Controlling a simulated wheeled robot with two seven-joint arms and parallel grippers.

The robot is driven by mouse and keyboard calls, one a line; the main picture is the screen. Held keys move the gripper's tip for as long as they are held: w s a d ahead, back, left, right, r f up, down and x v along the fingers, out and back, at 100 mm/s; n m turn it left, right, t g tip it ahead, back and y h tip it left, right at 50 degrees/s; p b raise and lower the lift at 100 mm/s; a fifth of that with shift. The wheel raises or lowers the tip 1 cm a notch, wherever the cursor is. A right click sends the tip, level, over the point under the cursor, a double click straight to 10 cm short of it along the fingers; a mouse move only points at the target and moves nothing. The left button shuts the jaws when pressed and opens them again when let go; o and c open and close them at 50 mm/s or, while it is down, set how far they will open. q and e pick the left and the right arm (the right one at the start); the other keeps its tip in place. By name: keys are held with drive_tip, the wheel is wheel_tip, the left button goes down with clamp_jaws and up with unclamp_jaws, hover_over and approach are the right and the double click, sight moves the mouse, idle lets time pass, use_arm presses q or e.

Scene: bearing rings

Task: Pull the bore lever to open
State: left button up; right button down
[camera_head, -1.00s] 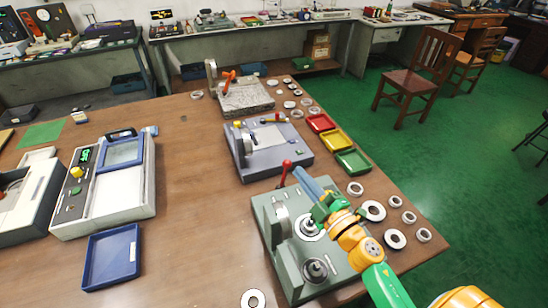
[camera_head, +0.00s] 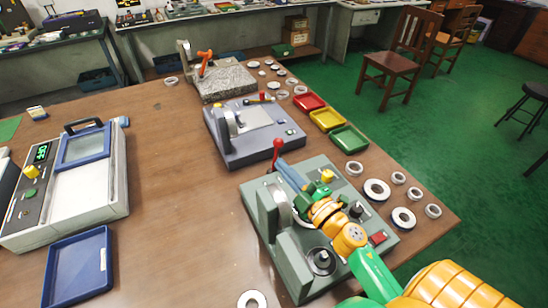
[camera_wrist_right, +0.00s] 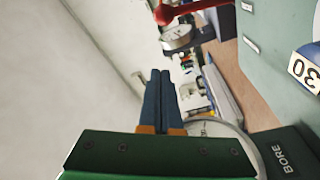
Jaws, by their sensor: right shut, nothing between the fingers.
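The green bore machine (camera_head: 268,232) stands near the table's front right. In the right wrist view the shut fingers (camera_wrist_right: 159,74) point toward the red knob (camera_wrist_right: 164,15), with a visible gap in the picture. The BORE label (camera_wrist_right: 285,157) shows at the lower right there. Whether the fingers touch the lever shaft cannot be told. My left gripper is not in view.
A grey-blue machine (camera_head: 262,152) and a granite block (camera_head: 225,83) stand behind. Red, yellow (camera_head: 327,119) and green trays and several metal rings (camera_head: 377,190) lie to the right. A blue tray (camera_head: 78,268) lies front left. The table's middle is clear.

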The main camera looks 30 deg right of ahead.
hover_over(275, 159)
drive_tip(key=s, duration=0.1)
drive_tip(key=shift+s+a+f, duration=0.2)
drive_tip(key=shift+a+f, duration=0.25)
drive_tip(key=shift+f, duration=0.1)
drive_tip(key=d+m, duration=0.4)
drive_tip(key=shift+s+f+t+h+b, duration=0.15)
drive_tip(key=shift+f+t+h+b, duration=0.15)
drive_tip(key=shift+t+b, duration=0.1)
drive_tip(key=shift+r, duration=0.1)
